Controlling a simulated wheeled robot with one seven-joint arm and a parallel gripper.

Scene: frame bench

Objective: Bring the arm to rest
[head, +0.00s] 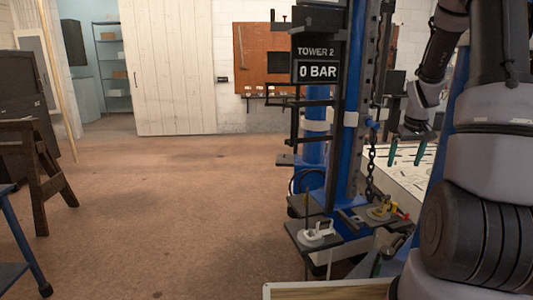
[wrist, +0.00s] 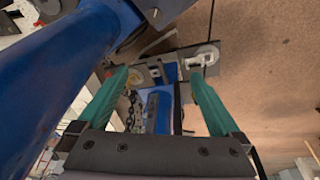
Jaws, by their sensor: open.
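My gripper (head: 406,152) hangs at the right of the head view, with its two teal fingers pointing down and apart. In the wrist view my gripper (wrist: 165,92) is open, and I see nothing held between the fingers. My arm folds across the right edge of the head view, close to the camera. The blue tower (head: 343,130) stands just left of the gripper in the head view. A sign (head: 316,62) on it reads "TOWER 2" and "0 BAR".
A chain (head: 370,172) hangs beside the tower. Small plates at its foot carry a white fitting (head: 317,232) and a yellow fitting (head: 381,211). A pale bench top (head: 400,175) lies beneath the gripper. A wooden trestle (head: 45,165) stands left. The brown floor (head: 170,200) between is clear.

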